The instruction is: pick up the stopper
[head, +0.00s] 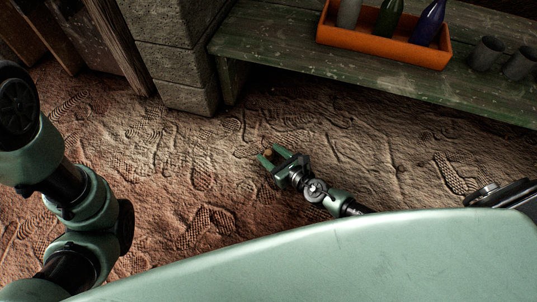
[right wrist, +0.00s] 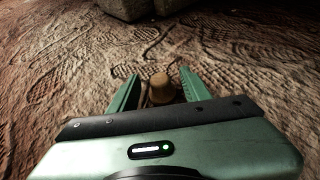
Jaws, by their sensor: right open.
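The stopper (right wrist: 161,90) is a small tan, cork-like piece on the muddy ground. In the right wrist view it stands between the two green fingers of my right gripper (right wrist: 160,88), with a gap showing on the left side and a narrower one on the right. My right gripper (head: 267,157) is open, low over the ground in the head view, and the stopper (head: 268,153) shows as a small brown spot at its fingertips. My left arm comes in at the left of the head view, but its gripper is out of the picture.
A green wooden bench (head: 290,50) stands at the back, bearing an orange crate (head: 385,46) with several bottles. Dark cups (head: 487,53) stand to its right. A stone block pillar (head: 178,60) rises left of the bench. The footprinted mud floor (head: 190,185) around my right gripper is clear.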

